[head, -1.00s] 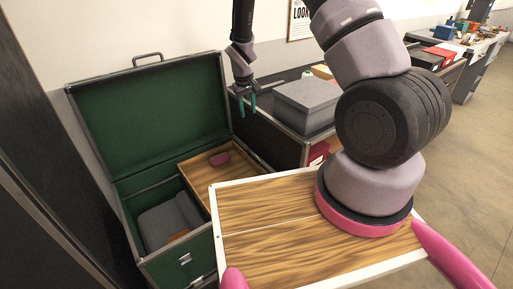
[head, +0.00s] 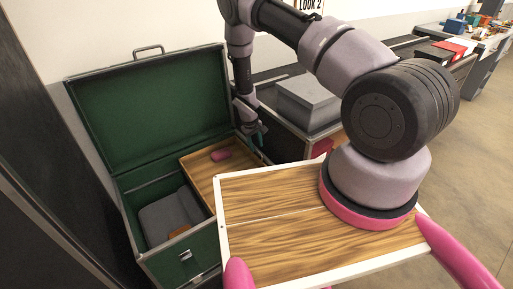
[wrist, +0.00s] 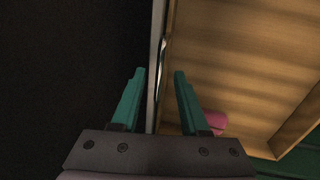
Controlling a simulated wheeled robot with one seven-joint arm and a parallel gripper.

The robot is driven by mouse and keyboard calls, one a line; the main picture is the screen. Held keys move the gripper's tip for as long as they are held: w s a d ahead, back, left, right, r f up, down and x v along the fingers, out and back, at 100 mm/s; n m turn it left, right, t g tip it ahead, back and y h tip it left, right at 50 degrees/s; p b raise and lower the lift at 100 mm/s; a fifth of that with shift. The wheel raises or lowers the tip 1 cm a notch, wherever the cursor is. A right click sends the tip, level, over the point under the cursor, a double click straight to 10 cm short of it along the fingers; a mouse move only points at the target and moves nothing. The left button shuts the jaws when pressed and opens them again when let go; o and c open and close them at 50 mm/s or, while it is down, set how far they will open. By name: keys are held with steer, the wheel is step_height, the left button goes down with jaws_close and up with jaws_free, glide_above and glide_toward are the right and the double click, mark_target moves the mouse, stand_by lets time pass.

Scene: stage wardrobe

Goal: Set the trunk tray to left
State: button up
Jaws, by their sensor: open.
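The open trunk (head: 170,252) has a green-lined lid and stands at the left of the head view. Its wooden trunk tray (head: 197,163) sits at the right side of the trunk, with the left side uncovered. The tray also shows at the right of the wrist view (wrist: 250,65). My gripper (head: 261,138) is open above the right end of the trunk. In the wrist view my teal fingertips (wrist: 158,72) are apart, with the trunk's rim and the tray's edge showing between them. I cannot tell whether they touch. My wooden-topped base hides the trunk's front right part.
A pink roll (head: 220,155) lies in the tray. Grey folded cloth (head: 168,218) and an orange-brown item (head: 178,230) lie in the trunk's uncovered left part. A grey box (head: 308,102) stands on a dark case right of the trunk. Open floor lies farther right.

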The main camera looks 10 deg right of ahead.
steer(key=shift+d+f, duration=0.15)
steer(key=shift+f, duration=0.7)
jaws_close()
stand_by(0.8)
